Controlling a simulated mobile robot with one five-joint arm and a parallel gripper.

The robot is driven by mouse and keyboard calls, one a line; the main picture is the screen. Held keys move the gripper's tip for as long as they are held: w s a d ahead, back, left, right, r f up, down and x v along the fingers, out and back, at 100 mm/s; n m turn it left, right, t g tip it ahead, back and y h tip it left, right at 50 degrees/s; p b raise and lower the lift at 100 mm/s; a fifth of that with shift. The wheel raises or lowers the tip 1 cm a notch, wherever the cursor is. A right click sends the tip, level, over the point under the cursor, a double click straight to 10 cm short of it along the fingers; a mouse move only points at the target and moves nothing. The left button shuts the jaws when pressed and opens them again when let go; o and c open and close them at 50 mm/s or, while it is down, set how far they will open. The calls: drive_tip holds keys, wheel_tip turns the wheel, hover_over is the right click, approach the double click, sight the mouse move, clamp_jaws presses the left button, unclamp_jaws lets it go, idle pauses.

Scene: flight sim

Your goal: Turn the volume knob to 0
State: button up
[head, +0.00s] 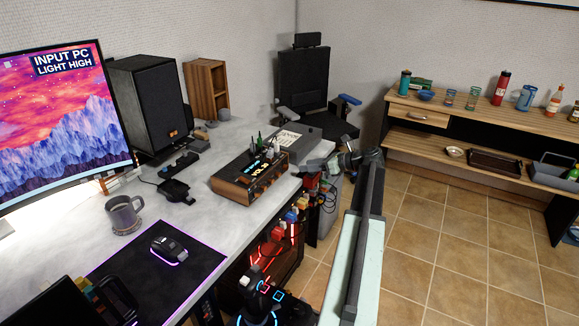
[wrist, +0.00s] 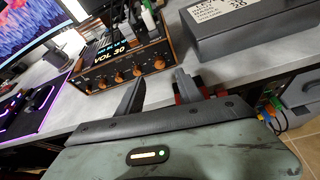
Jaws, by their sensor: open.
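A wood-sided amplifier (head: 232,184) stands near the desk's front edge. In the wrist view the amplifier (wrist: 80,70) has a lit display (wrist: 109,53) reading VOL 30. Several orange-ringed knobs line its front, including a rightmost knob (wrist: 159,63); I see no label telling which is the volume knob. My gripper (wrist: 158,88) is open and empty, its fingers pointing at the right part of the amplifier's front. The fingers look apart from the knobs. In the head view my gripper (head: 338,163) is just right of the amplifier, partly hidden by my arm.
A grey labelled box (wrist: 240,28) stands right of the amplifier. Pens and small bottles (head: 258,145) stand on the amplifier. A mug (head: 122,212), a mouse (head: 169,248) and a speaker (head: 150,105) are further left. Cables and a lit PC (head: 275,255) are below the desk edge.

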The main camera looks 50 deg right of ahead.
sight(287, 168)
drive_tip(key=b+x, duration=0.3)
drive_tip(key=x, duration=0.4)
drive_tip(key=shift+w+a+f, duration=0.1)
drive_tip(key=shift+w+f, duration=0.15)
drive_tip(key=shift+w, duration=0.05)
drive_tip(key=shift+r, duration=0.1)
clamp_jaws()
drive_tip(key=shift+a, duration=0.15)
